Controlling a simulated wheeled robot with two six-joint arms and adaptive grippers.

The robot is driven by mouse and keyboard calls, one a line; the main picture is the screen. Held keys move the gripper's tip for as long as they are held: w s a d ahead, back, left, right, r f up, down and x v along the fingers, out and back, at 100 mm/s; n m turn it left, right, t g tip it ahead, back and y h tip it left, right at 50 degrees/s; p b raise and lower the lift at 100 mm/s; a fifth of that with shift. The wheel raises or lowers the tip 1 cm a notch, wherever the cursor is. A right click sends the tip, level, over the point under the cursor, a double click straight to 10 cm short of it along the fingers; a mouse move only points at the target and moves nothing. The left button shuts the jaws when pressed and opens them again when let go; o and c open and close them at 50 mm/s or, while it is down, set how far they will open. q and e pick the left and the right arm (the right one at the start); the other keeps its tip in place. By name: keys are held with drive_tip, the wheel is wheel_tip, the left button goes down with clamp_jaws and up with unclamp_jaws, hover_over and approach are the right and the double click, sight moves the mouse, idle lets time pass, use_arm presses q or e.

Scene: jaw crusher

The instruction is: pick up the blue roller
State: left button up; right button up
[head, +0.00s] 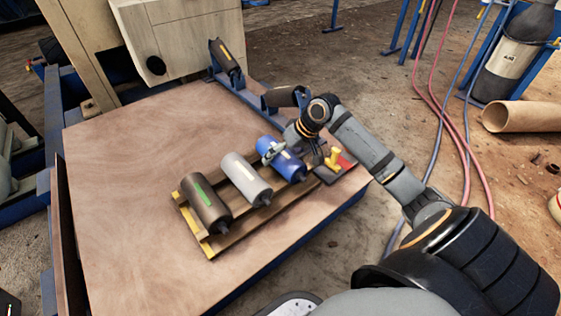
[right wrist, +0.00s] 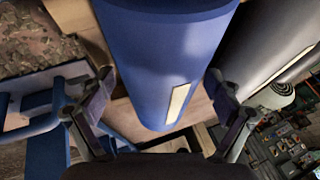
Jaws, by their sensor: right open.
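The blue roller (head: 287,168) lies at the right end of a row of three on a wooden rack (head: 225,240) on the table. My right gripper (head: 289,151) is over its upper part, with the arm reaching in from the right. In the right wrist view the blue roller (right wrist: 165,55), with a pale label strip, lies between the two fingers of my open right gripper (right wrist: 160,95). A gap shows beside each finger, and I cannot tell whether either touches. The gripper partly hides the roller in the head view. My left gripper is not in view.
A grey roller (head: 246,180) lies close beside the blue one, and a dark brown roller (head: 205,203) with a green label beyond it. A yellow fitting (head: 333,158) stands right of the blue roller. The wooden tabletop (head: 120,170) is clear at left. Hoses (head: 455,120) hang at right.

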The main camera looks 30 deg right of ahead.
drive_tip(key=shift+r, duration=0.1)
drive_tip(key=c, duration=1.9)
